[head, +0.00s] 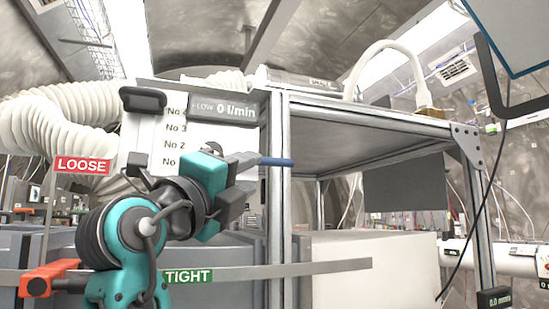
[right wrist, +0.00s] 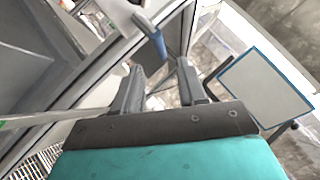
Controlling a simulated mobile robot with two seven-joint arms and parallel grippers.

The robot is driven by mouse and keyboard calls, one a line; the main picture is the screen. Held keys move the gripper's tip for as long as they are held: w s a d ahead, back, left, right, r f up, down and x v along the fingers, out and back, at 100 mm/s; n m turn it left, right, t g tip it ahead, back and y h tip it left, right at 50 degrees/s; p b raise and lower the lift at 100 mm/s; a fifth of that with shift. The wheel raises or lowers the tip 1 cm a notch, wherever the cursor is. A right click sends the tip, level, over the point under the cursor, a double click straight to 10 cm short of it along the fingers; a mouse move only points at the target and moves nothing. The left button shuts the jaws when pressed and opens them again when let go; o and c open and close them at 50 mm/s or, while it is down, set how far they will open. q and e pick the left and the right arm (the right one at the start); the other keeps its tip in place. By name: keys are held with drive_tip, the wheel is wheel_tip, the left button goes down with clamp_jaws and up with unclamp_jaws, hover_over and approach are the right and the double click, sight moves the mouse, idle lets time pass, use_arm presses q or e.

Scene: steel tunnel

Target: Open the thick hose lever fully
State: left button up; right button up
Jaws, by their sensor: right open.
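A blue lever handle (head: 275,162) sticks out to the right in front of the frame post, below the flow display; I take it for the hose lever. The right wrist view shows the blue handle (right wrist: 152,38) just beyond my fingertips, roughly in line with the gap between them. My right gripper (head: 246,181) is open, its dark fingers pointing right, close to the lever. The right wrist view shows the gap between the fingers (right wrist: 160,66) empty. The lever's base is hidden behind my gripper. A thick white ribbed hose (head: 70,112) runs at the left. My left gripper is not in view.
The flow display (head: 223,108) reads 0 l/min. A red LOOSE label (head: 83,165) and a green TIGHT label (head: 188,276) sit on grey bars near my arm. A metal frame (head: 277,215) stands right of the gripper, with a pale box (head: 375,270) beneath its shelf.

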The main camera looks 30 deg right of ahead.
sight(270, 162)
drive_tip(key=p+x, duration=0.2)
drive_tip(key=x, duration=0.6)
drive_tip(key=shift+w+d+r, duration=0.25)
drive_tip(key=shift+w+d, duration=0.05)
drive_tip(key=shift+d, duration=0.25)
drive_tip(key=shift+c, duration=0.4)
clamp_jaws()
